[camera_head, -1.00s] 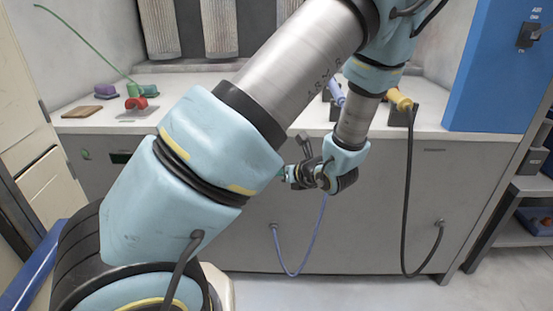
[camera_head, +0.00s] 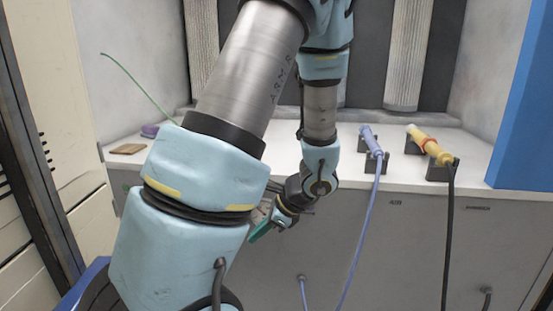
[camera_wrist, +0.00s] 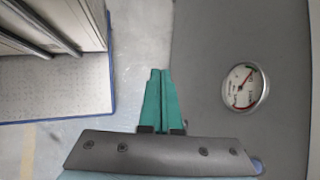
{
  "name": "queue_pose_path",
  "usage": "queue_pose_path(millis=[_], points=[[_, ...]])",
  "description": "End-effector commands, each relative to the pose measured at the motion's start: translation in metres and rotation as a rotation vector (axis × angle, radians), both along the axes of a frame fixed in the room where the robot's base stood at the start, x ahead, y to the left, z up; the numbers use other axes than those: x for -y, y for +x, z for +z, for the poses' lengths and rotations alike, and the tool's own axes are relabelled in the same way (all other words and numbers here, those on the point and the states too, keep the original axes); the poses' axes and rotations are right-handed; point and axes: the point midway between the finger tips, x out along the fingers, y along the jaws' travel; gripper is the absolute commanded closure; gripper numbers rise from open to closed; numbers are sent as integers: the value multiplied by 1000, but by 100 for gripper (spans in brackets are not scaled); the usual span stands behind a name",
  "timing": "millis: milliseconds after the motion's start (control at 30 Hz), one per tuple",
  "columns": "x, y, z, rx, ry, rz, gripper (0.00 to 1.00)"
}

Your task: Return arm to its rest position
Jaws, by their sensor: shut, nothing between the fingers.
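My gripper (camera_wrist: 161,100) is shut in the wrist view, its two green fingers together with nothing between them. In the head view my gripper (camera_head: 259,232) hangs at the end of the folded arm, in front of the grey cabinet front and below the white counter's edge. The wrist view shows the floor and a grey panel beneath the fingers. The fingers touch nothing that I can see.
A blue-handled tool (camera_head: 371,142) and a yellow-and-red one (camera_head: 430,145) rest in black holders on the white counter (camera_head: 345,165), with hoses hanging down. A brown block (camera_head: 128,149) lies at left. A round gauge (camera_wrist: 245,87) is right of my fingers. A blue panel (camera_head: 525,120) stands at right.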

Motion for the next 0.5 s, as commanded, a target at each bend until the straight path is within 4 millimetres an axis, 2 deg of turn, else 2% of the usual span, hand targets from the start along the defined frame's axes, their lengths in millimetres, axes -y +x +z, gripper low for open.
queue_pose_path(millis=[33,67,200,300,500], points=[[-12,-12,6,25,-95,172,100],[-16,-19,9,42,-149,271,100],[-24,-42,23,125,-374,686,100],[-25,-48,34,184,-495,913,100],[-27,-50,53,294,-675,1260,100]])
